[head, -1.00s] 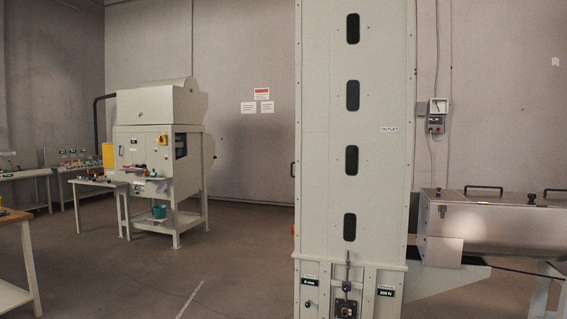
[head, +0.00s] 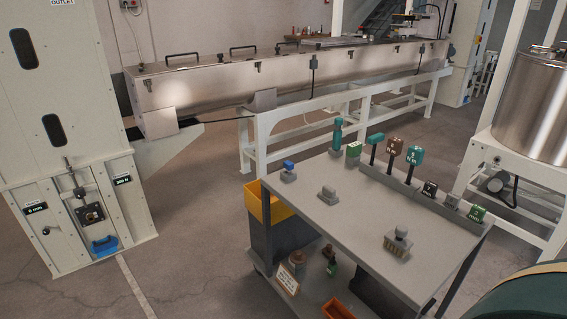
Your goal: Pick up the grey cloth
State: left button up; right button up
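I cannot make out a grey cloth for certain in the head view. A grey cart (head: 345,228) with a flat top stands right of the middle. Small items stand on it, among them a small grey item (head: 327,193), a blue-topped item (head: 288,170), a green bottle-like item (head: 337,135) and a brush-like item (head: 398,240). None of these is clearly a cloth. Neither of my grippers is in view.
A yellow bin (head: 257,203) hangs at the cart's left end. Below are an orange bin (head: 338,309) and a small sign. A long steel trough (head: 210,87) runs behind, a tall cabinet (head: 60,120) stands left, a steel tank (head: 545,110) right. Floor left of the cart is clear.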

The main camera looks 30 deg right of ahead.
aim_at(328, 193)
jog(key=i+z, duration=0.1)
jog(key=z, duration=0.25)
jog(key=i+z, duration=0.1)
jog(key=z, duration=0.3)
jog(key=i+j+z, duration=0.1)
jog(key=z, duration=0.25)
jog(key=i+j+z, duration=0.35)
jog(key=j, duration=0.3)
jog(key=i+j+z, duration=0.15)
jog(key=i+j, duration=0.15)
